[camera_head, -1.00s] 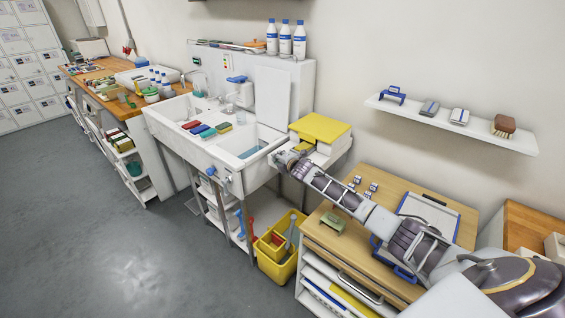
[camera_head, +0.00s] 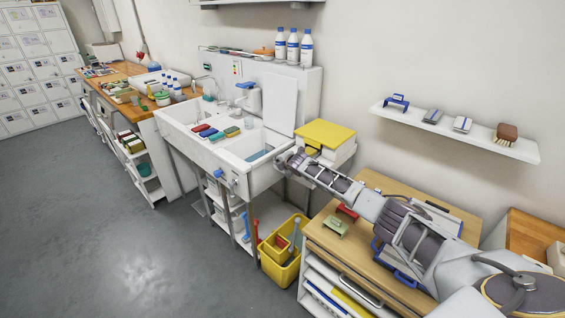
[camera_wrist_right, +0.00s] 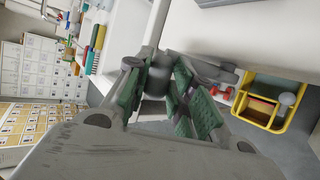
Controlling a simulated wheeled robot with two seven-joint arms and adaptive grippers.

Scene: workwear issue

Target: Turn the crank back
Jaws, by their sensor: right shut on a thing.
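My right gripper (camera_head: 284,158) is at the right end of the white sink (camera_head: 222,160), with its arm reaching in from the lower right. In the right wrist view my right gripper (camera_wrist_right: 157,98) has green-padded fingers closed around a grey cylindrical handle (camera_wrist_right: 156,82), which I take for the crank's grip. A grey bar (camera_wrist_right: 212,72) runs beside it to the right. In the head view the crank is hidden behind the gripper and cannot be made out. My left gripper is in neither view.
A yellow bucket (camera_head: 279,272) stands on the floor below the gripper. A yellow-topped white stack (camera_head: 326,134) is just behind the forearm. A wooden bench (camera_head: 330,240) lies under the arm, with a green item (camera_head: 335,226) on it. The floor at left is clear.

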